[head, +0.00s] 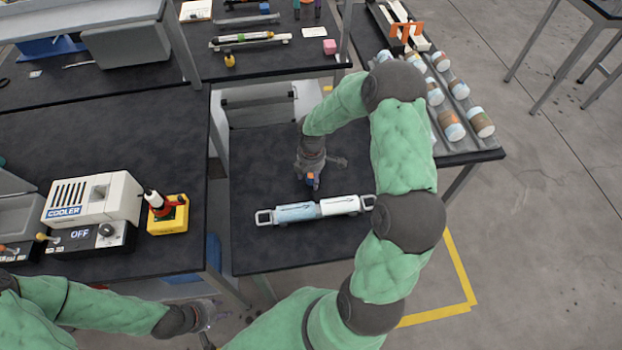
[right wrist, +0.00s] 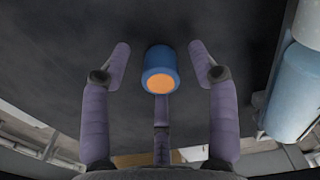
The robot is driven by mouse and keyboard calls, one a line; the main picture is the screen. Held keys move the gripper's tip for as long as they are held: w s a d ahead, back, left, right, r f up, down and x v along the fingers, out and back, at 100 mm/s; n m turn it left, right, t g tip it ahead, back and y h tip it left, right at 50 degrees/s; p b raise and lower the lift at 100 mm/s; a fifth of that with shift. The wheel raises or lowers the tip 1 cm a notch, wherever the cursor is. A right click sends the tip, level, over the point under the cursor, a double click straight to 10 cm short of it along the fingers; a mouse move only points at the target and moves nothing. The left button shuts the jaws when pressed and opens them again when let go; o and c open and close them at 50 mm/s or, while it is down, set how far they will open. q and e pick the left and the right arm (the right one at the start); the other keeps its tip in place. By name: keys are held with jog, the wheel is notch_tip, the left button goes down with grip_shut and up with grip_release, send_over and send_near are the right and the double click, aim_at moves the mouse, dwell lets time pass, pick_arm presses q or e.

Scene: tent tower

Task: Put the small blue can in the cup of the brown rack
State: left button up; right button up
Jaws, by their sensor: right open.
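The small blue can (right wrist: 158,60) has an orange end and sits on the dark table. In the right wrist view it lies between the fingertips of my right gripper (right wrist: 160,62), with a gap on each side. In the head view the can (head: 310,180) shows as a small blue and orange patch below the right gripper (head: 313,176), mostly covered by it. The right gripper is open and empty. My left gripper (head: 208,313) is low at the left, off the front of the tables, and its fingers are unclear. I cannot make out a brown rack or its cup.
A long light-blue and white object (head: 296,212) with end handles lies just in front of the can. A cooler box (head: 95,197) and a yellow switch box (head: 168,215) stand on the left table.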

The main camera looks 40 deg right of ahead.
aim_at(311, 175)
jog(key=c, duration=1.1)
jog(key=shift+r, duration=0.2)
jog(key=shift+r, duration=0.25)
notch_tip(311, 175, up, 2)
jog(key=shift+r+p, duration=0.1)
jog(key=shift+p, duration=0.55)
jog(key=s+a+r+p, duration=0.1)
jog(key=s+a+r, duration=0.2)
jog(key=s+a+r+p, duration=0.1)
jog(key=s+a+r, duration=0.2)
jog(key=s, duration=0.1)
jog(key=s+a+r+p, duration=0.1)
jog(key=s+a+r, duration=0.2)
jog(key=r, duration=0.1)
jog(key=shift+s, duration=0.4)
